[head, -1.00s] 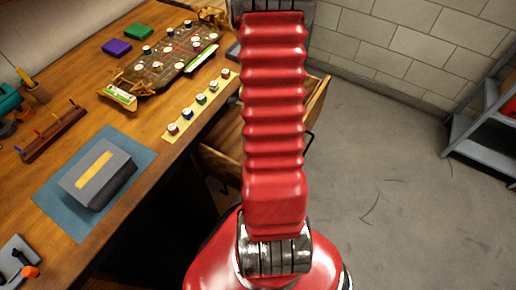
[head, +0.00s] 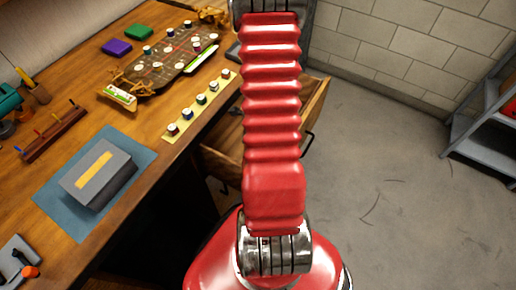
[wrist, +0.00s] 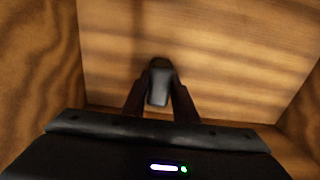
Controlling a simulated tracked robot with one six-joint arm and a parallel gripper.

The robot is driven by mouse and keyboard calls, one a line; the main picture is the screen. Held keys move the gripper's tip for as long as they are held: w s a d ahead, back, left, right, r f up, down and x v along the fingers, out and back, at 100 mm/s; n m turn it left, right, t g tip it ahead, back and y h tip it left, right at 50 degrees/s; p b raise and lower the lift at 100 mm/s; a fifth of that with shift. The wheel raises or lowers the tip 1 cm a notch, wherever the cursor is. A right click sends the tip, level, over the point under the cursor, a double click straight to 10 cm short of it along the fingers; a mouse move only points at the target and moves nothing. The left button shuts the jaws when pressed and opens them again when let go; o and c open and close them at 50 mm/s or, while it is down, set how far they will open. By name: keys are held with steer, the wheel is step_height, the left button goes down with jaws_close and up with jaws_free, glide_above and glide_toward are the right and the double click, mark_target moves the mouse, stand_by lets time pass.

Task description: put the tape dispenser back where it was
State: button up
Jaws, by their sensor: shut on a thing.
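In the wrist view my gripper (wrist: 159,88) is shut on a small, dark grey, rounded thing (wrist: 158,84), which I take to be the tape dispenser. Only its top or end shows between the fingers, so its full shape is hidden. The gripper points down into a wooden drawer (wrist: 220,50), with walls on both sides. I cannot tell whether the held thing touches the drawer floor. In the head view the open drawer (head: 317,108) sticks out from the bench, partly behind my red arm. My gripper is hidden there.
The wooden bench (head: 70,150) holds a blue mat (head: 60,207) with a grey box (head: 95,183), a board with several small pots (head: 165,62), a yellow strip of pots (head: 200,105) and a peg rack (head: 52,135). A metal shelf (head: 480,150) stands right; the floor between is clear.

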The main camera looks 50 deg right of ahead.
steer(key=shift+f, duration=0.1)
steer(key=o, duration=1)
steer(key=shift+o, duration=0.2)
step_height(320, 180, up, 12)
stand_by(0.3)
steer(key=shift+n, duration=0.3)
stand_by(0.7)
